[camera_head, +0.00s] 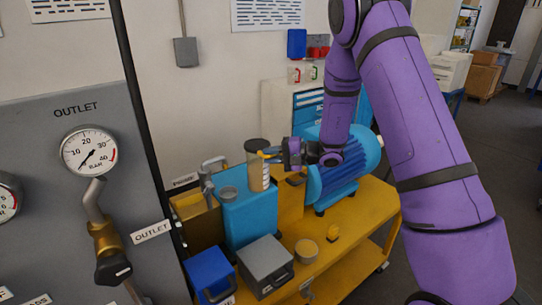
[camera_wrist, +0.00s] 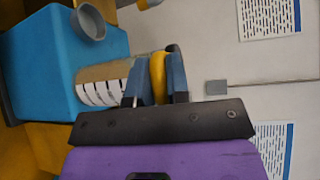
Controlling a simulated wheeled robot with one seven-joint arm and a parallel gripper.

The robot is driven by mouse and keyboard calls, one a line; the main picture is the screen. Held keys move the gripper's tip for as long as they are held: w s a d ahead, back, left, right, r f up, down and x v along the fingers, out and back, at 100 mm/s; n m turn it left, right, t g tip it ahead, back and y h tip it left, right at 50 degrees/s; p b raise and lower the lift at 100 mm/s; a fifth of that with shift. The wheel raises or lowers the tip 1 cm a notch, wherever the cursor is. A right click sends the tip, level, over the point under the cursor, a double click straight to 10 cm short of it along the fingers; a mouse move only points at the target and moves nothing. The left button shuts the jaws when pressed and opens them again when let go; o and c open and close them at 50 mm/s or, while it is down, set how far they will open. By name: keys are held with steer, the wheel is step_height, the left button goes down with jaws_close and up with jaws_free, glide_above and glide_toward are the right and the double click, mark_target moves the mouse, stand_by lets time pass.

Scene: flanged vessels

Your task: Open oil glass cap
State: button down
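The oil glass (camera_head: 259,172) is a clear upright cylinder with brownish contents, a pale label strip and a dark cap (camera_head: 257,145) on top. My gripper (camera_head: 271,155) reaches in from the right, close beside the cap. In the wrist view the glass (camera_wrist: 100,82) lies sideways left of my gripper (camera_wrist: 160,78), its label showing. A yellow piece shows between the two blue-grey fingers. I cannot tell whether it belongs to the cap or whether the fingers press on it. The cap is largely hidden there.
The blue box (camera_head: 250,215) carries a small grey cup (camera_head: 229,193) left of the glass. A grey box (camera_head: 265,265), a blue box (camera_head: 209,272) and a tan tub (camera_head: 307,249) stand in front. The blue motor (camera_head: 343,170) is right of my gripper.

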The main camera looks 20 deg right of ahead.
steer(key=shift+r, duration=0.15)
steer(key=shift+w+r+m+g+h, duration=0.15)
steer(key=shift+r+m+g+h, duration=0.45)
steer(key=shift+r, duration=0.55)
steer(key=w+r+m+g+h, duration=0.1)
steer(key=r, duration=0.1)
steer(key=w+r+m+g+h, duration=0.1)
steer(key=r, duration=0.1)
steer(key=w+a+r+m+g, duration=0.1)
steer(key=shift+r+g+h, duration=0.3)
steer(key=shift+r+h, duration=0.1)
steer(key=w+a+r+m+g+h, duration=0.2)
steer(key=w+g, duration=0.4)
steer(key=w, duration=0.3)
steer(key=shift+a+r+m+h, duration=0.3)
steer(key=shift+a+r+m, duration=0.15)
steer(key=shift+r+m, duration=0.4)
steer(key=c, duration=1.1)
jaws_free()
steer(key=shift+f, duration=0.1)
